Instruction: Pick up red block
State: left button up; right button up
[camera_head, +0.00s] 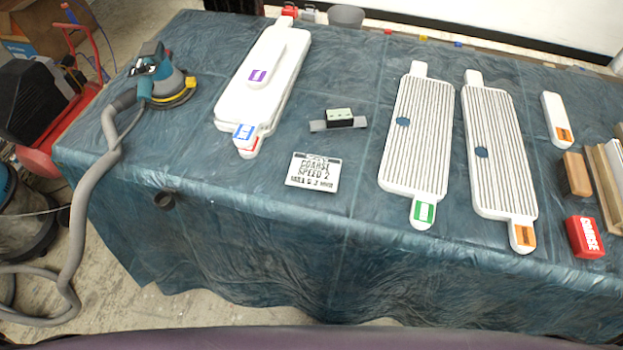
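A red block (584,237) with white lettering that looks like "COARSE" lies on the table covered in dark blue-green sheeting (330,230). It is near the front edge at the far right of the head view. A brown block (576,174) lies just behind it, apart from it. Neither of my grippers is in the head view, so nothing is seen touching the red block.
Wooden strips (603,190) lie close right of the red block. Two ribbed white panels (418,135) (500,150) lie to its left. A white sign (313,172), stacked white panels (265,85) and a hosed sander (160,78) are farther left. The table's front middle is clear.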

aim_at(584, 240)
jog(key=z, duration=2)
jog(key=i+l+u, duration=0.1)
jog(key=l+u, duration=0.45)
jog(key=i+l, duration=0.05)
jog(key=l, duration=0.1)
